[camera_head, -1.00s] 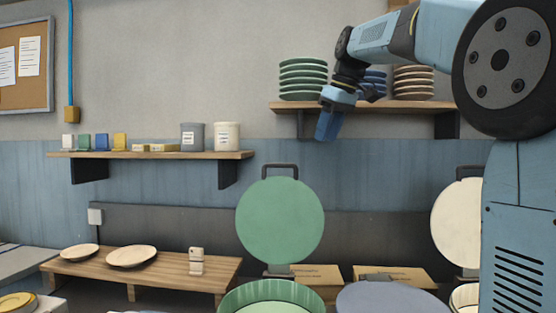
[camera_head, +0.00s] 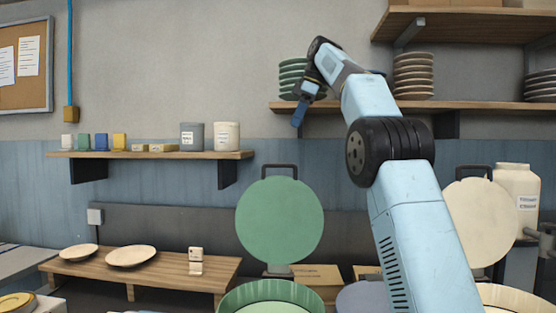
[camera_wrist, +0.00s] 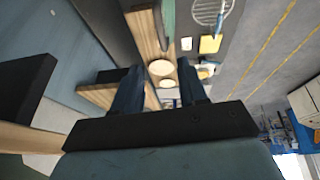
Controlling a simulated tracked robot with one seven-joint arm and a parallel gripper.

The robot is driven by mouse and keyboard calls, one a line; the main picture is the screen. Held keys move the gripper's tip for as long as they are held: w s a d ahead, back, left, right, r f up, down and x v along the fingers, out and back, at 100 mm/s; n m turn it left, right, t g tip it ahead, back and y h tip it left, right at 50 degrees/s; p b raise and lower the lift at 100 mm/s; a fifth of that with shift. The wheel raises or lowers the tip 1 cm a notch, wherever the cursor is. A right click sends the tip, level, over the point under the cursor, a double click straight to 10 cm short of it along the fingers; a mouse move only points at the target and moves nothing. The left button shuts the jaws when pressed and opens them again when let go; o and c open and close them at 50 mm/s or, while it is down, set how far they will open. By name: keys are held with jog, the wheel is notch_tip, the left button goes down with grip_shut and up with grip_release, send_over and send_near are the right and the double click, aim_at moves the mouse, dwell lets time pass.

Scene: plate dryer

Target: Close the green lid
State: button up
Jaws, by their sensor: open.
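The green lid (camera_head: 279,220) is a round disc standing upright, with a dark handle (camera_head: 280,168) at its top edge. It is hinged at the back of a round green container (camera_head: 270,293), whose inside is exposed. My gripper (camera_head: 299,112) is above the lid in the picture, pointing down, apart from it and empty. In the wrist view my gripper (camera_wrist: 158,92) shows its two fingers spread apart. A narrow green strip (camera_wrist: 169,22) at the top of that view looks like the lid seen edge-on.
A cream lid (camera_head: 482,222) stands upright at the right, partly behind my arm. A blue-grey round lid (camera_head: 362,298) lies low beside the green container. Wall shelves hold green plates (camera_head: 292,75) and jars (camera_head: 226,136). A wooden bench (camera_head: 190,275) with plates is at the left.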

jog(key=x, duration=1.3)
jog(key=shift+a+f, duration=0.1)
jog(key=shift+f, duration=0.1)
grip_shut()
dwell(0.3)
